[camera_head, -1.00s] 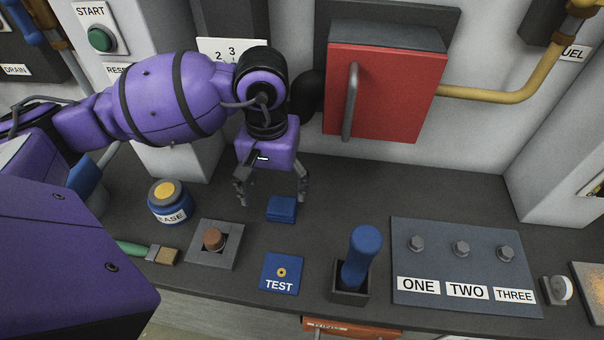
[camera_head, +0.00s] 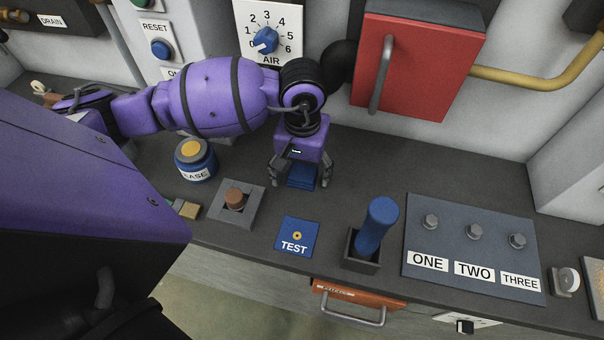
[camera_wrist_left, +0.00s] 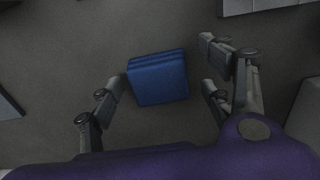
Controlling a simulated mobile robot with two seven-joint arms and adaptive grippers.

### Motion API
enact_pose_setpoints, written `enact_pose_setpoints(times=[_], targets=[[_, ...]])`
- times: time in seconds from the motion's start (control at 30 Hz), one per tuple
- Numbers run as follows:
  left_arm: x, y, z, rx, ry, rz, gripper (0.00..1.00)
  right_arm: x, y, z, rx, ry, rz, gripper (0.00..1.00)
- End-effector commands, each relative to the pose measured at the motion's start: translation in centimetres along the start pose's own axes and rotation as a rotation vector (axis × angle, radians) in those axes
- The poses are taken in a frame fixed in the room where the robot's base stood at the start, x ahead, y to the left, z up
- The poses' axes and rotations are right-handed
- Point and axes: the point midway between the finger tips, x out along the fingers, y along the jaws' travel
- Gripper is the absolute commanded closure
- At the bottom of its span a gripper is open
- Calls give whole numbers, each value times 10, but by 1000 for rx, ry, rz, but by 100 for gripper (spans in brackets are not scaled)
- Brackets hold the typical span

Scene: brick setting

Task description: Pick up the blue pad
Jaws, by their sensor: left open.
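The blue pad (camera_head: 302,175) is a small square block with ridged layers lying on the dark counter. My left gripper (camera_head: 299,182) is right over it, open, with a finger on each side of the pad. In the left wrist view the blue pad (camera_wrist_left: 158,78) lies between the two open fingers of my left gripper (camera_wrist_left: 163,88), slightly turned. There is a small gap to the right finger, and the left finger is close to the pad's left edge. I cannot tell the exact height of the fingertips above the counter. My right gripper is not in view.
A red cabinet (camera_head: 422,66) hangs behind. The counter between pad and lever is clear.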

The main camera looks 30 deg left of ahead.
Motion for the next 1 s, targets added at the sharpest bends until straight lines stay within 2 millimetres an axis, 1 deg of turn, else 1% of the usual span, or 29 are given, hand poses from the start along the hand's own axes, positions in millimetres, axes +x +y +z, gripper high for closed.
enact_pose_setpoints(times=[0.07,0.4,0.43,0.63,0.73,0.87,1.0], targets=[[0,0,0,0,0,0,29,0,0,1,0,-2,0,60],[0,0,0,0,0,0,73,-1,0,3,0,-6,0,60],[0,0,0,0,0,0,75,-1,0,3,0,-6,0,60],[-1,0,0,0,0,1,76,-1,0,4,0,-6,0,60],[-8,0,-1,1,2,1,76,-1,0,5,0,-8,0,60],[-29,0,-2,1,5,0,76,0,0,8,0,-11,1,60],[-58,0,-1,1,4,0,76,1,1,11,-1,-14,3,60]])
